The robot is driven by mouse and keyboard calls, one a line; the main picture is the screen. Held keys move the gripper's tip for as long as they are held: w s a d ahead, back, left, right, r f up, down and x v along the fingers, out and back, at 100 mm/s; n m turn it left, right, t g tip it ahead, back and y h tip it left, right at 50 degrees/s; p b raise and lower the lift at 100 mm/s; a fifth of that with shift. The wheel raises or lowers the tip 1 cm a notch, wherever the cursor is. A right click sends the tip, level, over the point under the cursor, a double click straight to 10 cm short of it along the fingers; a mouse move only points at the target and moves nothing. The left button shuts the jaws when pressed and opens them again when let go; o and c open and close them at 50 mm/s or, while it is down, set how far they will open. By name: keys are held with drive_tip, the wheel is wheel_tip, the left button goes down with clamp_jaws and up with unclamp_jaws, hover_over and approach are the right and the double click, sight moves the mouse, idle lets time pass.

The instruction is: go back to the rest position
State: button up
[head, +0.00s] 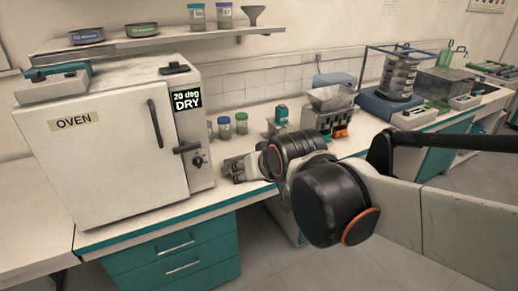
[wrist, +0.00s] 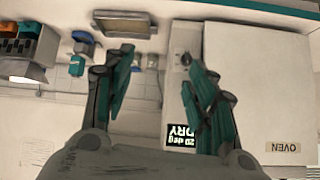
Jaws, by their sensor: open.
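My gripper (wrist: 158,88) is open and empty in the wrist view, its two teal-padded fingers spread apart. The wrist view is upside down. In the head view my gripper (head: 240,166) is partly hidden behind my own arm, in front of the bench jars and just right of the oven. The white oven (head: 110,150) has its door closed, and its display reads "20 deg DRY". The oven also shows in the wrist view (wrist: 255,90), close to the right finger; I cannot tell the exact gap.
Small jars (head: 241,123) stand on the bench right of the oven. A hopper device (head: 331,100) with an orange tray stands farther right. A sieve stack (head: 398,75) is at the back right. A wall shelf (head: 150,42) hangs above the oven. Floor (head: 265,255) shows before the bench.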

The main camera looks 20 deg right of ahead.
drive_tip(key=shift+s, duration=0.15)
drive_tip(key=s+f+n+g, duration=0.1)
drive_tip(key=s+f+g, duration=0.1)
drive_tip(key=s, duration=1)
drive_tip(key=shift+s+f, duration=0.25)
drive_tip(key=shift+f, duration=0.5)
drive_tip(key=shift+d, duration=0.1)
